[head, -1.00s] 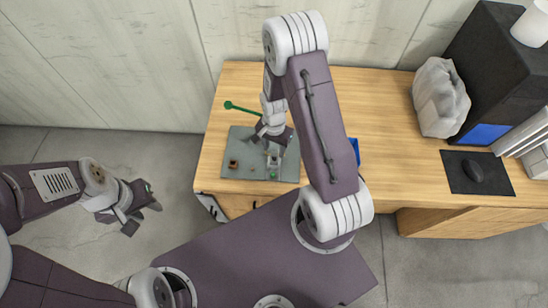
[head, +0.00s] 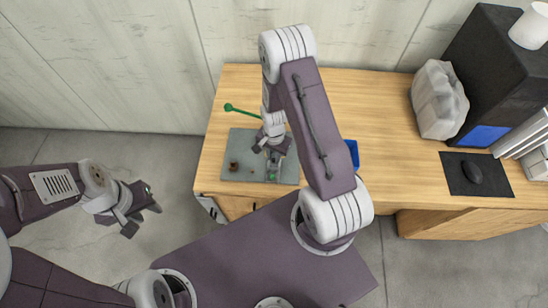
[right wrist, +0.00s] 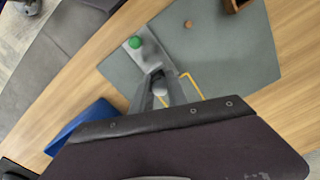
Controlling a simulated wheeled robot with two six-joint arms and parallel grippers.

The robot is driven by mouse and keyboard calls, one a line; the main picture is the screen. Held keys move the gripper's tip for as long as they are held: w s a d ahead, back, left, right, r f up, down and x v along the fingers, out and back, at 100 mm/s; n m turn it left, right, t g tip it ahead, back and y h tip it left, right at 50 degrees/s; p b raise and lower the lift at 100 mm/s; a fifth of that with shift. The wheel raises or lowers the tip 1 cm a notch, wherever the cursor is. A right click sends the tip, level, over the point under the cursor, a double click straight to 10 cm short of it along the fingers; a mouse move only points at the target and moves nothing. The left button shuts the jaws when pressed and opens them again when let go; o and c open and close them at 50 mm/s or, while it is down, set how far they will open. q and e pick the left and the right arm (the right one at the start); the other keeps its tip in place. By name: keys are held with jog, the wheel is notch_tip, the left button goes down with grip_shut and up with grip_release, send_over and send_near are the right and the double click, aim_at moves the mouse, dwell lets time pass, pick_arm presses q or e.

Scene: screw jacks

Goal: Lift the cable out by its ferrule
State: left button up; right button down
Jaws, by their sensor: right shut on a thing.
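My right gripper (head: 274,160) reaches down over the grey-green mat (head: 240,145) on the desk. In the right wrist view its fingers (right wrist: 160,92) are closed around a small pale piece (right wrist: 159,88), which looks like the ferrule. A thin yellow cable (right wrist: 191,84) bends beside the fingers. A grey holder (right wrist: 152,60) with a green knob (right wrist: 135,42) stands just beyond the fingertips. Whether the ferrule is clear of the holder cannot be told. My left gripper (head: 143,208) hangs over the floor left of the desk, apart from everything, with its jaws unclear.
A green rod with a round end (head: 229,107) lies behind the mat. A brown block (head: 233,166) and a small brown piece (right wrist: 188,23) are on the mat. A blue tray (right wrist: 82,124) is beside the mat. A mouse (head: 472,172) and a dark box (head: 490,65) are far right.

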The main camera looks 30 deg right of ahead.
aim_at(274, 154)
notch_tip(274, 154, up, 4)
jog(key=shift+w+f, duration=0.1)
jog(key=s+d+r, duration=0.5)
jog(key=s+r, duration=0.2)
jog(key=s, duration=0.3)
jog(key=shift+s+d+b, duration=0.15)
jog(key=shift+s+b, duration=0.15)
jog(key=shift+b, duration=0.1)
dwell(0.5)
